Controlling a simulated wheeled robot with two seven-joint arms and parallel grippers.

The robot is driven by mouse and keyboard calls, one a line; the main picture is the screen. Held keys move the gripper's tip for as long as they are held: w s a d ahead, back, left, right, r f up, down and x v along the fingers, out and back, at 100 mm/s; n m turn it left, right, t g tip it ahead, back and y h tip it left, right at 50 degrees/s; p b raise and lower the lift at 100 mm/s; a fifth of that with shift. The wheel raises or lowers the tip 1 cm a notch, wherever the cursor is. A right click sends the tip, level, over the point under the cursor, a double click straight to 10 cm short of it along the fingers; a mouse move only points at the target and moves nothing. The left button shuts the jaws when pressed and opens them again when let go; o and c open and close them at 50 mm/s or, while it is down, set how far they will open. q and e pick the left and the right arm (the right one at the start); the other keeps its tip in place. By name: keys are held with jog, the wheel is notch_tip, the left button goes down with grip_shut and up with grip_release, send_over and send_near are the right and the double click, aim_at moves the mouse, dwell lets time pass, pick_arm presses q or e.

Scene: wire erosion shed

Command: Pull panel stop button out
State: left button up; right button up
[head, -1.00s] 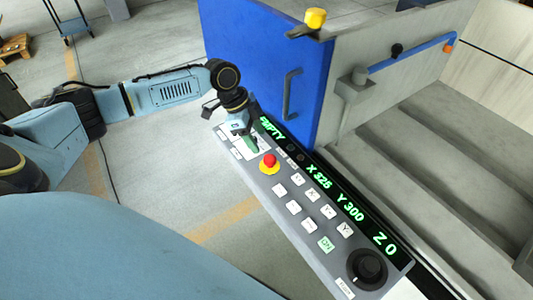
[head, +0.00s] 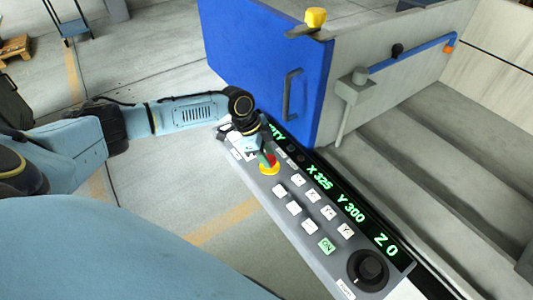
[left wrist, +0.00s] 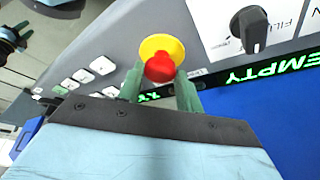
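The panel stop button (head: 270,170) is a red mushroom cap on a yellow round base, set in the grey control panel (head: 258,187). In the left wrist view the red cap (left wrist: 159,67) shows between the two green fingertips, with the yellow base (left wrist: 160,46) beyond it. My left gripper (head: 264,159) is over the button in the head view and hides part of the cap. In the left wrist view my left gripper (left wrist: 159,80) has its fingers apart, one on each side of the cap, with no clear grip on it.
The panel has white keys (head: 293,208), a green ON key (head: 326,246), a black dial (head: 368,268) and a green-lettered display (head: 350,210). A black selector knob (left wrist: 252,28) is near the button. A blue door (head: 262,60) with a handle stands behind.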

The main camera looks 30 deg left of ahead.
pick_arm(q)
grip_shut()
jog(key=shift+r+p, duration=0.7)
jog(key=shift+p, duration=0.15)
jog(key=shift+w+f, duration=0.1)
jog(key=shift+w, duration=0.05)
jog(key=o, duration=0.6)
grip_release()
jog(key=v, duration=1.3)
jog(key=shift+a+r, duration=0.1)
jog(key=shift+r, duration=0.15)
